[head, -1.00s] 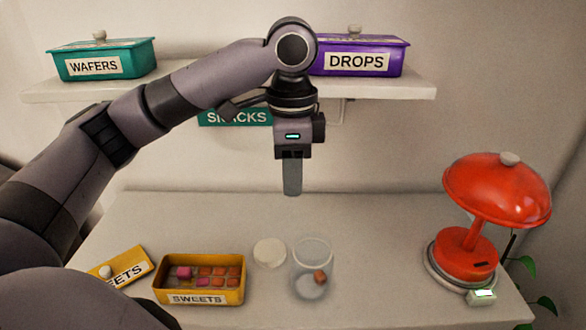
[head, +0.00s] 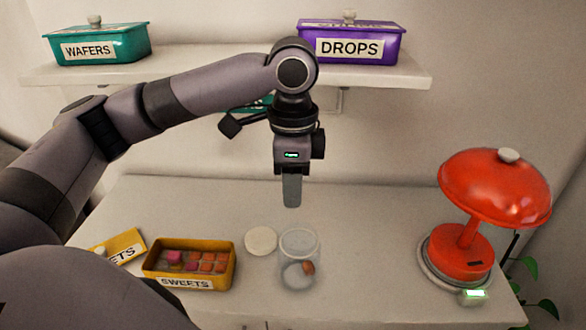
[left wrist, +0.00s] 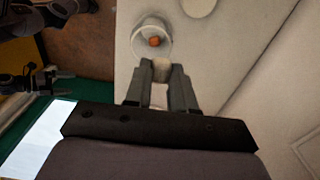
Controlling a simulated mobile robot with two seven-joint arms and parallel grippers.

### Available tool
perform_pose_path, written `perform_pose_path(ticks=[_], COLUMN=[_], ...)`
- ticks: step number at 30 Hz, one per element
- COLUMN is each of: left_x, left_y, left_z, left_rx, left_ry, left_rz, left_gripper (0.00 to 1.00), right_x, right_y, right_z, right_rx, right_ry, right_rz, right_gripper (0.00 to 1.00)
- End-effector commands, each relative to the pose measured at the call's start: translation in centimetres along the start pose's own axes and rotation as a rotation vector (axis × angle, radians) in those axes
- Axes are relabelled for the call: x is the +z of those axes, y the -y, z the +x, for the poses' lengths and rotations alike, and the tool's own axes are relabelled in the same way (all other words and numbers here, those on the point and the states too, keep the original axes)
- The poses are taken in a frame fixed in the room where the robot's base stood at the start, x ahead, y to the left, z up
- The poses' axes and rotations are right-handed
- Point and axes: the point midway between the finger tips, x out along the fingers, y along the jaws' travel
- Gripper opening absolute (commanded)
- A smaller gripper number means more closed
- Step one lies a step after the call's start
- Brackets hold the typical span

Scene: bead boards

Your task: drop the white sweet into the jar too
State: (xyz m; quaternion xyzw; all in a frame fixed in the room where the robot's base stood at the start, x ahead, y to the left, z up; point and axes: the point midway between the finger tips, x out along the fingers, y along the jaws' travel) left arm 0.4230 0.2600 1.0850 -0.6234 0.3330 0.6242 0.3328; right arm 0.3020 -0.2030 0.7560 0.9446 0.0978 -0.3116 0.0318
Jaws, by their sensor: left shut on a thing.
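My left gripper (head: 292,203) points down above and a little behind the clear jar (head: 299,242). The jar (left wrist: 140,47) is open there, just beyond the held sweet. An orange-brown sweet (head: 308,268) lies inside the jar, and it also shows in the left wrist view (left wrist: 154,41).
A round pale lid (head: 261,240) lies left of the jar. Further left are a yellow SWEETS tin (head: 188,284) with several sweets and its lid (head: 118,248). A red lamp (head: 494,187) stands right. WAFERS (head: 95,45) and DROPS (head: 350,44) tins sit on the shelf above.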

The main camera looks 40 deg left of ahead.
Motion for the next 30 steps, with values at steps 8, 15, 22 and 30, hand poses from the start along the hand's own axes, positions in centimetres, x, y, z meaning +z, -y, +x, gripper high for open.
perform_pose_path(ticks=[8, 15, 22, 30], left_x=[0.0, 0.0, 0.0, -0.1], left_y=[0.0, 0.0, 0.0, 0.0], left_z=[1.8, 1.9, 1.9, 1.2], left_rx=[0.000, 0.000, 0.000, -0.001], left_ry=[0.000, 0.000, -0.001, -0.004], left_rz=[0.000, 0.000, 0.000, 0.000], left_gripper=[0.00, 0.00, 0.54, 0.54], right_x=[0.0, 0.0, 0.0, 0.1], right_y=[0.0, 0.0, 0.0, 0.0], right_z=[0.0, 0.0, 0.0, 0.0], right_rx=[0.000, 0.000, 0.000, 0.000], right_ry=[0.001, 0.001, 0.001, 0.001], right_rz=[0.000, 0.000, 0.000, 0.000], right_gripper=[1.00, 1.00, 1.00, 1.00])
